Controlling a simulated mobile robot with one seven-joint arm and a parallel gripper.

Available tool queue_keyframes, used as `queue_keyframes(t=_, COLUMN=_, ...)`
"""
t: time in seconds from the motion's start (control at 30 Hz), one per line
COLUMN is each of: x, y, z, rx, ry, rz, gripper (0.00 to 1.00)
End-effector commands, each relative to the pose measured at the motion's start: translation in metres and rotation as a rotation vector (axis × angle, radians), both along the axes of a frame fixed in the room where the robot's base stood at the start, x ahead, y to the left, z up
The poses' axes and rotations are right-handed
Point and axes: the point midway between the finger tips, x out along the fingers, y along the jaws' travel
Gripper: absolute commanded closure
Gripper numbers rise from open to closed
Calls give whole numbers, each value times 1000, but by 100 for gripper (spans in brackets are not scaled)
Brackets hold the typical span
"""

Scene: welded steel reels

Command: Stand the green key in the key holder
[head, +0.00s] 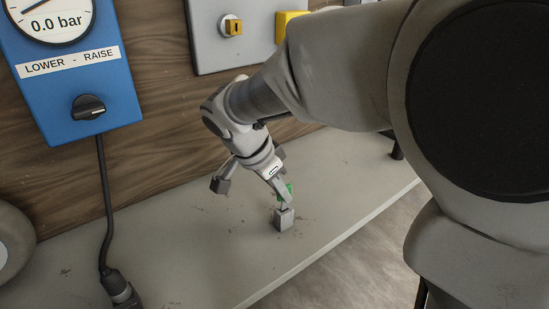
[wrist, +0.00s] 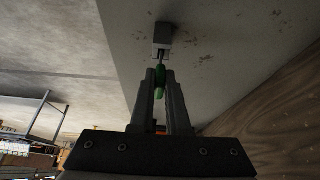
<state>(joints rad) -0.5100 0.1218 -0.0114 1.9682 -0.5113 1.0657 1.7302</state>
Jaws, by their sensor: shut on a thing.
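My gripper (wrist: 161,92) is shut on the green key (wrist: 160,73), with the green part between the two fingertips in the wrist view. In the head view a little of the green key (head: 286,190) shows beside the gripper. The key holder (head: 284,219) is a small grey block on the shelf, directly below the fingertips. In the wrist view the key's dark shaft points at the holder (wrist: 163,35) and meets its dark top. I cannot tell how deep the shaft sits in it.
The grey shelf (head: 190,250) is mostly bare around the holder. A blue panel (head: 75,70) with a gauge and a black knob (head: 88,107) is on the wooden wall at left. A black cable (head: 104,200) runs down at left.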

Motion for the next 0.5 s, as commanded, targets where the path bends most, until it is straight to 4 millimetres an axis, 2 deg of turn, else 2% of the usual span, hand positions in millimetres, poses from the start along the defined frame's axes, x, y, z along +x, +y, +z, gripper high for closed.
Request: queue_keyframes(t=0.5, x=0, y=0, z=-9, rx=0, ry=0, rz=0, gripper=100)
